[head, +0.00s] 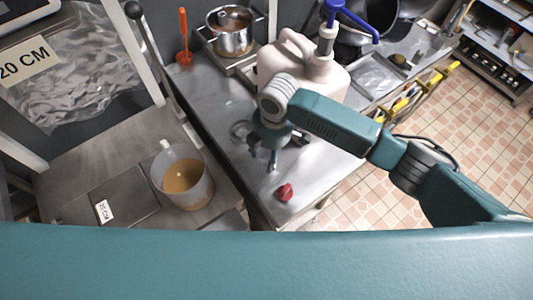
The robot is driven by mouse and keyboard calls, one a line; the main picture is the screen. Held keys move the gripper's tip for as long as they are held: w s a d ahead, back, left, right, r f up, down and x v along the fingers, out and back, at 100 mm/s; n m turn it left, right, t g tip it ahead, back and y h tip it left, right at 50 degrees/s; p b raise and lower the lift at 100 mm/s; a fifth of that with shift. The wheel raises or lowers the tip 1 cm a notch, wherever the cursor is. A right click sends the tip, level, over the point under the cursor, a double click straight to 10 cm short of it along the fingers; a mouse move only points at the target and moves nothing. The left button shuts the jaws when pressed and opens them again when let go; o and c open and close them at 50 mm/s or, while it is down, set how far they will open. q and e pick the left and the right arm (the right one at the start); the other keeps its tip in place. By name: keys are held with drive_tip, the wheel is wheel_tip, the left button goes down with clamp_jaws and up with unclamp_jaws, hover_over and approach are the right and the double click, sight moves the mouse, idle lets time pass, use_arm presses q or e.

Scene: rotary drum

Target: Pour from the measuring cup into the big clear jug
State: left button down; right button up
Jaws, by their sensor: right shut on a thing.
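The big clear jug (205,186) stands upright at the left on the grey bench, with brown liquid in it and its handle toward the back left. My right gripper (272,158) points down over the metal table, to the right of the jug and apart from it. It is shut on what seems to be the measuring cup (240,130), a small greyish round shape beside the fingers. My gripper and wrist hide much of it, and its contents cannot be made out. My left gripper is not in view.
A beige canister (310,75) with a blue pump stands close behind my right gripper. A steel pot (234,42) with brown contents and an orange-red tool (184,50) are at the back. A red object (284,192) lies near the table's front edge. A flat plate (125,198) is left of the jug.

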drive_tip(key=shift+f, duration=0.65)
